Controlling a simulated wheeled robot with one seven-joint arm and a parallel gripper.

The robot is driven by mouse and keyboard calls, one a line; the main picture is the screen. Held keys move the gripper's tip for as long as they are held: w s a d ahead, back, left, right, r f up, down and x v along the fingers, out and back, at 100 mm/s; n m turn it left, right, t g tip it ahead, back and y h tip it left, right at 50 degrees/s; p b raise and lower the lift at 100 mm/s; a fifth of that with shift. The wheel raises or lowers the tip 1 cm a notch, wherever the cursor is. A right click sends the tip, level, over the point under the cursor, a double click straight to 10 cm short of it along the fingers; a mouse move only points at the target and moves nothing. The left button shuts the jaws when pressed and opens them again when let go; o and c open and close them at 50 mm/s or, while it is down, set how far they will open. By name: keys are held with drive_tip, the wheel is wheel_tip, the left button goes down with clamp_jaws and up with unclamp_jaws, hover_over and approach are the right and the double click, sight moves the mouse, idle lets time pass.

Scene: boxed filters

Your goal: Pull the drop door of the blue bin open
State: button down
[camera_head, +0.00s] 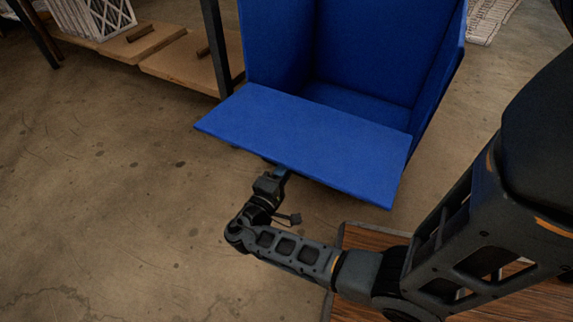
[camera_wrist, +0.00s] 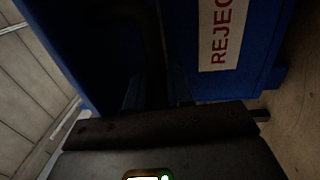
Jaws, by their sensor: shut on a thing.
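The blue bin (camera_head: 375,45) stands upright at the top centre of the head view, its front open and its inside empty as far as I see. Its drop door (camera_head: 310,140) is swung down and out, lying roughly flat toward me. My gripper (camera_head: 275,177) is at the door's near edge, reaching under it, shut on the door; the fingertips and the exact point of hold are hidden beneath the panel. In the dark wrist view the blue bin shows a white label (camera_wrist: 220,35) with red letters, partly cut off, reading "REJEC".
A dark-framed rack with wooden boards (camera_head: 190,62) and a white crate (camera_head: 92,15) stands at the upper left. A wooden surface (camera_head: 365,238) lies below my arm at the lower right. The concrete floor (camera_head: 110,190) left of the bin is clear.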

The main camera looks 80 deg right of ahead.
sight(286, 153)
drive_tip(key=shift+y, duration=0.9)
wheel_tip(286, 153, up, 5)
drive_tip(key=p, duration=0.5)
drive_tip(key=shift+f+p, duration=0.1)
drive_tip(key=shift+p, duration=0.2)
drive_tip(key=shift+d+r+p, duration=0.15)
drive_tip(key=shift+r+p, duration=0.7)
drive_tip(key=shift+p, duration=0.05)
drive_tip(key=c, duration=1.1)
unclamp_jaws()
drive_tip(key=shift+c, duration=0.2)
